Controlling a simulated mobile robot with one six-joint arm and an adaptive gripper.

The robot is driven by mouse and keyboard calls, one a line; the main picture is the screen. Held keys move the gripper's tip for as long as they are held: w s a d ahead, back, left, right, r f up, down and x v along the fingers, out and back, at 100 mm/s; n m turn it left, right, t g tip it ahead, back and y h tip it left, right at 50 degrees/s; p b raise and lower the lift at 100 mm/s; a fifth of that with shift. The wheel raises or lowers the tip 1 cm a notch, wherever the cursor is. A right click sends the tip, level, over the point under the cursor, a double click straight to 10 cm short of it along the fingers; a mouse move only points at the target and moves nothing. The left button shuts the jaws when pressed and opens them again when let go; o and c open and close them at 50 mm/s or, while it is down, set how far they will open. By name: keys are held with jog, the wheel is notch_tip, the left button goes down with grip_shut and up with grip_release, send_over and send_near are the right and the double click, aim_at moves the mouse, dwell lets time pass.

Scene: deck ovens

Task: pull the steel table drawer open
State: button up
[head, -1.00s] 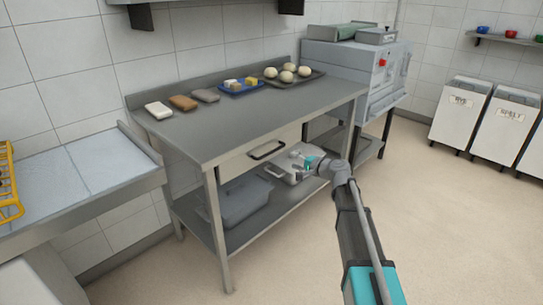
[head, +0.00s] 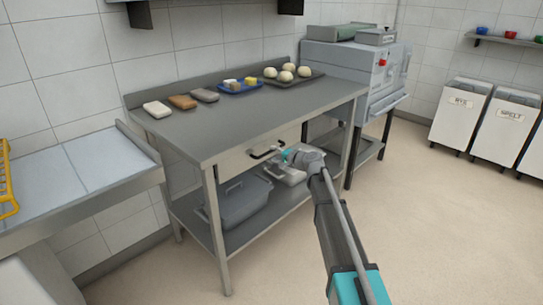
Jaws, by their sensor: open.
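The steel table (head: 225,130) stands against the tiled wall. Its drawer (head: 236,163) is under the top at the front and looks shut, its face level with the table's front. The dark bar handle (head: 262,153) is on the drawer face. My gripper (head: 281,154) is open at the right end of the handle. It overlaps that end in the picture, and I cannot tell whether it touches the handle. My wrist hides the right part of the drawer face.
Several wrapped blocks, a blue tray (head: 240,91) and a dark tray of dough balls (head: 305,80) are on the tabletop. A grey tub (head: 240,200) sits on the lower shelf. A grey machine (head: 355,75) stands to the right. The floor in front is clear.

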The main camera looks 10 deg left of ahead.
aim_at(269, 153)
jog(key=shift+x, duration=1.65)
grip_shut()
